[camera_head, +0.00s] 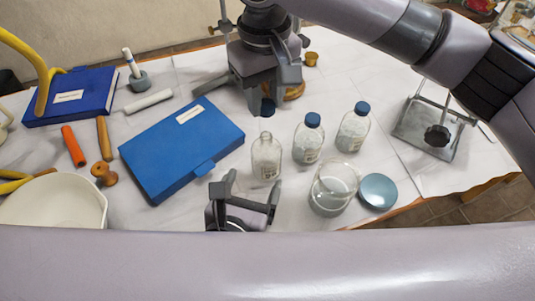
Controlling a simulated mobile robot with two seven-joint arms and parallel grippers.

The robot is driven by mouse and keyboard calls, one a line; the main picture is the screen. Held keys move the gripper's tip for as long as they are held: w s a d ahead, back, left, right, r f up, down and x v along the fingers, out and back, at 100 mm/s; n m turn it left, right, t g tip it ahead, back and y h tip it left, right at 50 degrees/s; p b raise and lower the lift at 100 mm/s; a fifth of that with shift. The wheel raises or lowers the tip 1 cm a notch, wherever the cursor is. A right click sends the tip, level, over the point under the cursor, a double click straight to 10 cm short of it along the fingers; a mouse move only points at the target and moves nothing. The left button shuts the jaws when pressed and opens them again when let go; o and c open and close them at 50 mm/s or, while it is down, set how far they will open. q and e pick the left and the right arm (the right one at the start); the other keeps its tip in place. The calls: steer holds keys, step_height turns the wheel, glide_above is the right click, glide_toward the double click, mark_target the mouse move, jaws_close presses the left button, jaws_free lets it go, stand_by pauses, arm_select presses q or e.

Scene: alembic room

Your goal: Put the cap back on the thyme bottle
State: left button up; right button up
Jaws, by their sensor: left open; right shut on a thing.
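An uncapped clear glass bottle (266,160) stands upright on the white-covered table, its label too small to read. A dark blue cap (267,108) shows just above and behind the bottle's mouth in the picture, apart from it. My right gripper (266,97) comes from above and is shut on this cap. My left gripper (252,187) is open and empty, in front of the uncapped bottle and just below it in the picture. Two similar bottles, one in the middle (308,140) and one further right (354,128), have blue caps on.
A glass beaker (333,190) and a round blue-grey lid (378,191) stand right of my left gripper. A blue case (182,150) lies left of the bottle. A white bowl (55,203) is at lower left, a metal stand (430,130) at right.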

arm_select(q)
steer(key=x, duration=1.2)
steer(key=c, duration=1.2)
arm_select(e)
glide_above(266, 135)
steer(key=shift+f, duration=2.5)
steer(key=shift+f, duration=0.9)
arm_select(q)
steer(key=shift+f, duration=0.1)
arm_select(e)
steer(key=shift+f, duration=0.5)
